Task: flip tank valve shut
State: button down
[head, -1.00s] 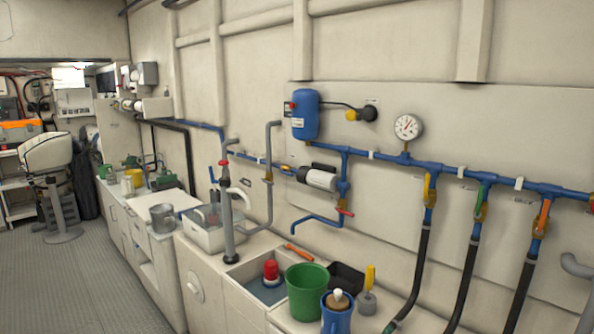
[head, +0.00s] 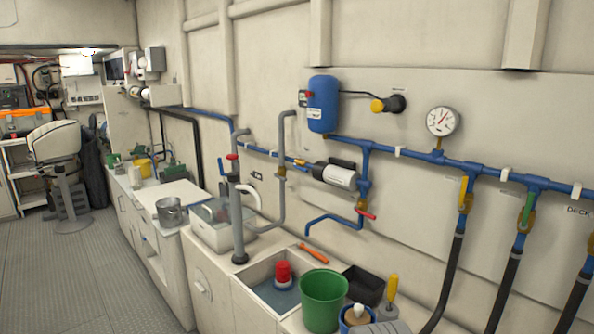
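Several valves sit on the blue pipework along the right wall, and I cannot tell which is the tank valve. A valve with a yellow lever (head: 464,190) and one with a green lever (head: 528,207) sit above black hoses, both levers roughly in line with their pipes. A red-handled valve (head: 367,214) is below the white pump. A small yellow handle (head: 300,162) is on the pipe left of the pump. A red handle (head: 233,157) is on the grey standpipe. The blue pressure tank (head: 323,105) is on the wall above. My gripper is not in view.
A counter runs along the wall with a sink (head: 262,278), green bucket (head: 324,301), black tray (head: 364,284) and yellow-handled brush (head: 392,290). A pot (head: 169,212) stands farther back.

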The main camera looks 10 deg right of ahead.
aim_at(295, 166)
jog(key=u, duration=0.05)
jog(key=k, duration=0.65)
jog(key=u, duration=0.35)
jog(key=i, duration=0.55)
jog(key=u, duration=0.8)
jog(key=i, duration=1.05)
jog(key=z, duration=0.3)
jog(key=i, duration=1.15)
jog(key=z, duration=0.65)
